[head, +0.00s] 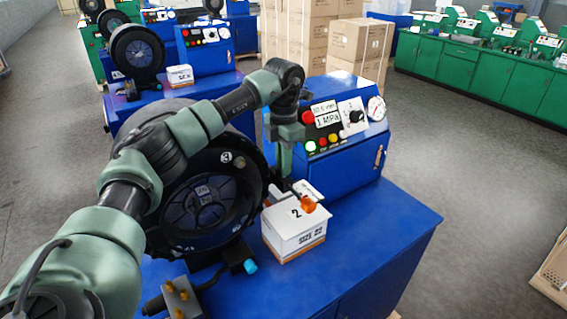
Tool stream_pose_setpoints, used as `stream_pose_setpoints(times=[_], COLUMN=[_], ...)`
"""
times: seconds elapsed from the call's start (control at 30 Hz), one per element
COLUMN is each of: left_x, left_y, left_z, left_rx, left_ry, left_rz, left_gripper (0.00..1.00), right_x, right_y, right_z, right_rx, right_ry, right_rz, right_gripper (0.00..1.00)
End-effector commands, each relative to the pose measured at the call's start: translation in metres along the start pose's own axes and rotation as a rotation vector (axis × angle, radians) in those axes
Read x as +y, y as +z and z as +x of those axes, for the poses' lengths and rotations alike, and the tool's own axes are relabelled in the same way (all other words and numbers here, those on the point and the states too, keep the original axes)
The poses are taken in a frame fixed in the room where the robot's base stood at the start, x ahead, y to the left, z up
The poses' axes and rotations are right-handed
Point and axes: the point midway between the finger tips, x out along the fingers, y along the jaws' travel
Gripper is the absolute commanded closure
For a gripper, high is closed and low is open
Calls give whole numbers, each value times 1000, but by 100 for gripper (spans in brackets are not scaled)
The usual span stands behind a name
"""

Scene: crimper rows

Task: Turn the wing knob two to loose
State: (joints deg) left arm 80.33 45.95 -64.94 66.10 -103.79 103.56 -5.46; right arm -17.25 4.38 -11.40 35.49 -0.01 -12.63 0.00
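An orange wing-shaped knob (309,204) sits at the top of a white box (291,236) on the blue bench, beside a printed "2". I take it for wing knob two; its exact angle is too small to read. My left arm reaches over the black wheel from the left. My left gripper (284,182) points down just behind and left of the box, apart from the orange knob in the picture. Its fingertips are partly hidden and small, so I cannot tell its opening. My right gripper is not in view.
A large black wheel (201,208) marked "3" stands left of the box. A blue control cabinet (345,150) with buttons, a black knob and a gauge (376,108) stands behind. A fitting with a cyan tip (250,267) lies in front. The bench top (385,225) is clear at right.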

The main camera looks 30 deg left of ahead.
Motion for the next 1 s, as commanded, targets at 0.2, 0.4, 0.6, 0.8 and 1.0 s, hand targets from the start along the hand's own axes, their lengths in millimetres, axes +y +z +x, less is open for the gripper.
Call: stream_pose_setpoints(times=[0.2,0.4,0.6,0.8,1.0], left_x=[0,0,0,0,1], left_y=[0,0,0,0,0], left_z=[0,0,0,0,0], left_rx=[0,0,0,-1,-1], left_ry=[0,0,0,1,1], left_rz=[-11,-73,-209,-394,-584], left_gripper=[100,100,100,100,100], right_x=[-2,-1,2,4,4], right_y=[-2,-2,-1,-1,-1], right_z=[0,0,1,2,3], right_rx=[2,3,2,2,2], right_ry=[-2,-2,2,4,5], right_rz=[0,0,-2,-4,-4], right_gripper=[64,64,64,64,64])
